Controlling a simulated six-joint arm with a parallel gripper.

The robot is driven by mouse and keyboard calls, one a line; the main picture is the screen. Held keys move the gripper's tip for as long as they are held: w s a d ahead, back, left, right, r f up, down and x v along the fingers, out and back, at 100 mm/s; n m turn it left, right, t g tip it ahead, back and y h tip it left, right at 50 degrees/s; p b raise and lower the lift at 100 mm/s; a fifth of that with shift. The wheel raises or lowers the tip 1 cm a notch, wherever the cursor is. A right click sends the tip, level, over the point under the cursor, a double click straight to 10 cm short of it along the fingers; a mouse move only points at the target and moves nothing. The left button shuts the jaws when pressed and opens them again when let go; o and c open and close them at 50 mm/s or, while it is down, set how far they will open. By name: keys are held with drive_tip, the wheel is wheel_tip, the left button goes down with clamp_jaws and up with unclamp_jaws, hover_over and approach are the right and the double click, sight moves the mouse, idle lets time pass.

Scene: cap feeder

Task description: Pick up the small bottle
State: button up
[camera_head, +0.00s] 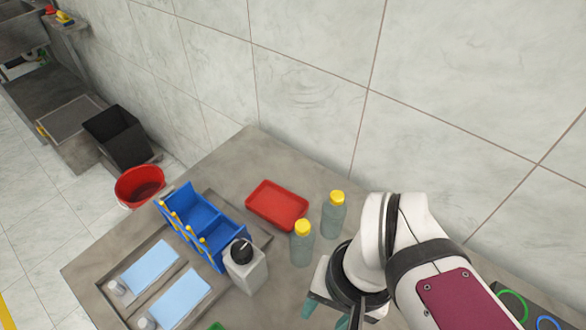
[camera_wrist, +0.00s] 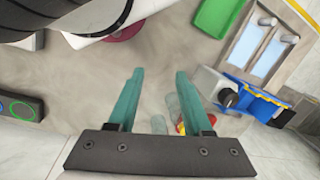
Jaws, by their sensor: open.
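Two clear grey-green bottles with yellow caps stand upright on the grey table in the head view: a nearer one (camera_head: 302,250) and a farther one (camera_head: 333,220). A squarish white bottle with a black cap (camera_head: 245,270) stands to their left; I cannot tell which is the small bottle. My gripper (camera_head: 326,314) is at the table's near side, right of the white bottle and nearer than the clear ones, partly hidden by my arm. In the wrist view its teal fingers (camera_wrist: 158,75) are apart with nothing held between them. The clear bottles show partly behind the right finger.
A red tray (camera_head: 277,205) lies behind the bottles. A blue divided bin (camera_head: 203,224) stands at left, with light blue pads (camera_head: 150,267) in front. A green tray (camera_wrist: 222,15) and a panel with coloured rings (camera_wrist: 20,107) lie farther off. Bare table lies between the fingers.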

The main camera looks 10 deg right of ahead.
drive_tip(key=shift+o, duration=0.2)
drive_tip(key=o, duration=0.8)
drive_tip(key=shift+c, duration=0.2)
wheel_tip(320, 180, up, 3)
drive_tip(key=n+h, duration=0.2)
drive_tip(key=n, duration=1.8)
hover_over(302, 233)
drive_tip(key=shift+n, duration=0.5)
drive_tip(key=f, duration=0.5)
drive_tip(key=w+f, duration=0.1)
drive_tip(key=f, duration=0.9)
drive_tip(key=shift+w+d+f, duration=0.15)
drive_tip(key=shift+w+f, duration=0.05)
drive_tip(key=shift+w, duration=0.05)
